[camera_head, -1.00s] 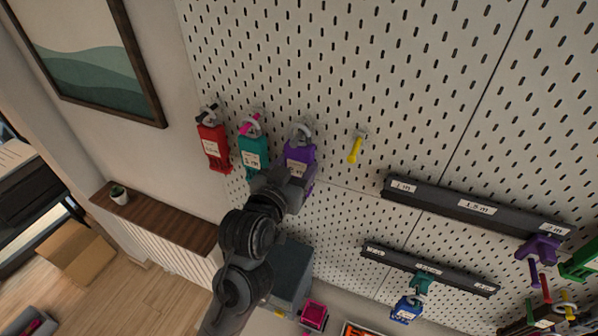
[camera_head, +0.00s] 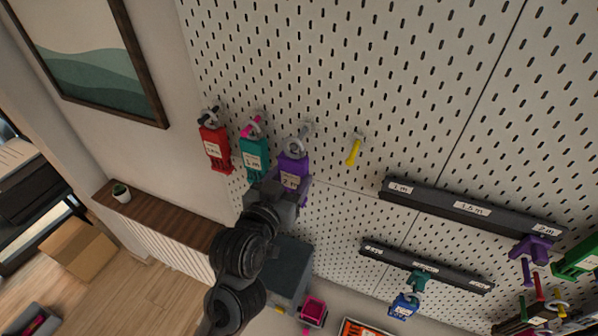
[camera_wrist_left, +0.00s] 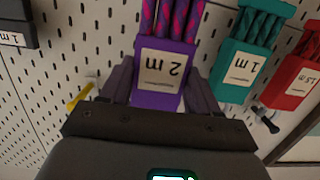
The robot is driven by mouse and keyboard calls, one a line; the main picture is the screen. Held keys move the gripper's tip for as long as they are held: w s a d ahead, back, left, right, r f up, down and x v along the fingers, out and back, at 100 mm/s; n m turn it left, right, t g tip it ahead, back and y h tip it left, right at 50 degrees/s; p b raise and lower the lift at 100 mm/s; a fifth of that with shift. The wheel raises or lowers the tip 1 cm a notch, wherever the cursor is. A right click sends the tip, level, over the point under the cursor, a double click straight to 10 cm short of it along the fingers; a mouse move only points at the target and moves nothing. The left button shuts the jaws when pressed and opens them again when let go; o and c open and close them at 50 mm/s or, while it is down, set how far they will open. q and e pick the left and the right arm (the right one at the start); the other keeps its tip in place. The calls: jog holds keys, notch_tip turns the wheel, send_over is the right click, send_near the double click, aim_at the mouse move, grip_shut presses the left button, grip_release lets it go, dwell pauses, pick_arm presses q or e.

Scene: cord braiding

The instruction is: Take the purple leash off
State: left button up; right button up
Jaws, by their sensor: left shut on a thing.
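The purple leash (camera_head: 292,165), with a "2 m" label and a grey ring (camera_head: 294,146) on top, is in my left gripper (camera_head: 284,191). In the left wrist view the purple leash (camera_wrist_left: 160,75) sits between the two fingers (camera_wrist_left: 160,92), its label facing the camera and upside down, with pink and purple cord beyond it. The gripper is shut on it. A grey peg (camera_head: 307,129) shows just above and right of the ring; I cannot tell whether the ring is fully clear of it. My right gripper is not in view.
A teal leash (camera_head: 254,158) hangs close on the left, with a red leash (camera_head: 214,150) beyond it. A yellow peg (camera_head: 354,150) to the right is empty. Black labelled rails (camera_head: 470,208) stand lower right on the pegboard (camera_head: 400,60).

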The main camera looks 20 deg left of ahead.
pick_arm(q)
jog(key=shift+s+a+p, duration=0.1)
jog(key=shift+s+p, duration=0.65)
jog(key=shift+s, duration=1.05)
